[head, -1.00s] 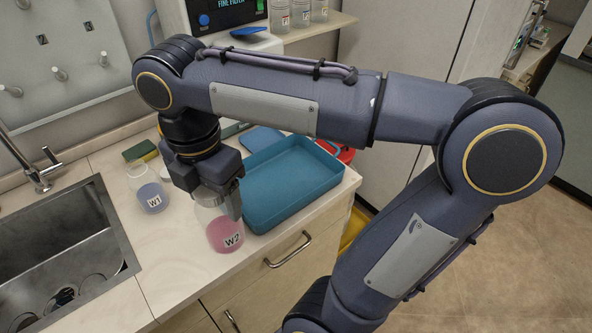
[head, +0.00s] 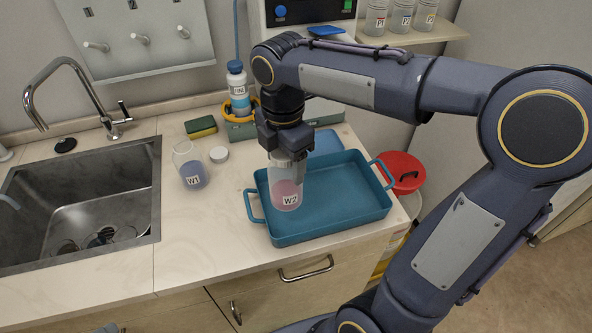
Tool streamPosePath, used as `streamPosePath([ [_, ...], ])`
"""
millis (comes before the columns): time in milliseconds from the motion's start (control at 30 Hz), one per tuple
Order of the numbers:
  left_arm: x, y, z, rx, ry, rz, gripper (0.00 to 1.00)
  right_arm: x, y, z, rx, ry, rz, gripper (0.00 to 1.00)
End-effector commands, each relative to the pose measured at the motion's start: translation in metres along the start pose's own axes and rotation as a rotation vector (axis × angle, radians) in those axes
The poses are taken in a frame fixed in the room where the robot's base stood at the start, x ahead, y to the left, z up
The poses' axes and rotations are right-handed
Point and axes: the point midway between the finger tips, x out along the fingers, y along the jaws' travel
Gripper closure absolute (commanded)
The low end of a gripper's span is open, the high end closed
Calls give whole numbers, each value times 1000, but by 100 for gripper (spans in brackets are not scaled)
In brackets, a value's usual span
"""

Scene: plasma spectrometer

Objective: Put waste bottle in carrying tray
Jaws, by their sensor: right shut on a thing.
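My right gripper (head: 287,165) is shut on the W2 bottle (head: 286,196), a clear bottle with pink liquid, held upright by its upper part. The bottle shows in front of the left part of the blue carrying tray (head: 345,217); I cannot tell whether its base touches the tray floor. The rest of the tray is empty. The W1 bottle (head: 192,174), with blue-violet liquid and an open top, stands on the counter left of the tray. A white cap (head: 218,154) lies beside it. My left gripper is not in view.
The sink (head: 75,215) with its tap (head: 75,90) is at left. A sponge (head: 201,126) and a labelled bottle (head: 238,90) stand at the back. A red-lidded bin (head: 403,171) is right of the tray. Small bottles (head: 400,17) stand on a shelf. Counter in front of W1 is clear.

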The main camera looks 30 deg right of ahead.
Motion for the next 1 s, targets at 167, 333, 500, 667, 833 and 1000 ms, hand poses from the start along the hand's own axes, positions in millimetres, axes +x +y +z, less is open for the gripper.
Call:
streamPosePath([
  [167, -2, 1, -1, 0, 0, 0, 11, 30, 10, 21, 1, 0, -5, 79],
  [333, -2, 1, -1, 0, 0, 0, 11, 40, 15, 28, -1, 0, -3, 79],
  [500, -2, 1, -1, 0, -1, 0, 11, 62, 18, 35, -3, 0, -7, 79],
  [667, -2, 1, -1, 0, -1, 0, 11, 78, 18, 35, -1, 0, -3, 79],
  [833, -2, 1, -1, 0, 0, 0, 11, 79, 18, 35, -1, 0, -1, 79],
  [1000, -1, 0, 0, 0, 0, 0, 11, 82, 18, 34, -2, 0, -1, 79],
])
